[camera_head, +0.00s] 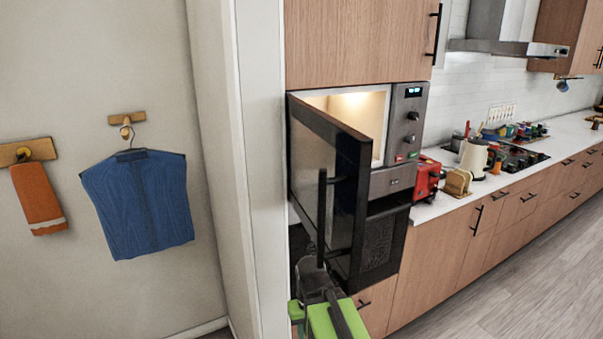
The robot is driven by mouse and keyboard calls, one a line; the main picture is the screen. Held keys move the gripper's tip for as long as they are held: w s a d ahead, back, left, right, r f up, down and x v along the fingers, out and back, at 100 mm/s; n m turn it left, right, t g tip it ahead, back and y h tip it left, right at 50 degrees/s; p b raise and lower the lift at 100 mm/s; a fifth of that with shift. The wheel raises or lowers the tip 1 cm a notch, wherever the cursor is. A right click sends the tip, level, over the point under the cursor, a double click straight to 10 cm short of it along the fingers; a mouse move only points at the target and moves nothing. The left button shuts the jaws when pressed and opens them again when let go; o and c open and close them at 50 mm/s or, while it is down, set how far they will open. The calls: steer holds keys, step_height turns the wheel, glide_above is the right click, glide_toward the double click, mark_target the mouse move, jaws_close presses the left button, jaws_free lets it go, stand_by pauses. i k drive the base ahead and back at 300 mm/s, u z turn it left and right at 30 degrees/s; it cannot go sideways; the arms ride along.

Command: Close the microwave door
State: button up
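The microwave (407,125) is built into the wooden cabinet column, with its lit cavity showing. Its dark door (352,200) stands wide open, hinged at the left and swung out toward me. My gripper (312,272) is low in front of the door, close to the lower end of the handle. I cannot tell whether it touches the door or handle. Its fingers are dark and overlap the door, so their opening is unclear.
A white wall edge (262,150) stands close on the left. A blue garment (138,205) and an orange towel (38,198) hang beyond it. A second oven (380,240) is below the microwave. A red toaster (425,178) stands on the right counter. The floor (530,270) at right is clear.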

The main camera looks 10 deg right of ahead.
mark_target(329, 161)
steer(key=i, duration=0.45)
steer(key=u, duration=0.2)
steer(key=k, duration=0.65)
steer(key=u, duration=3.85)
steer(key=i, duration=0.85)
steer(key=z, duration=2.55)
steer(key=i, duration=0.1)
steer(key=u, duration=0.6)
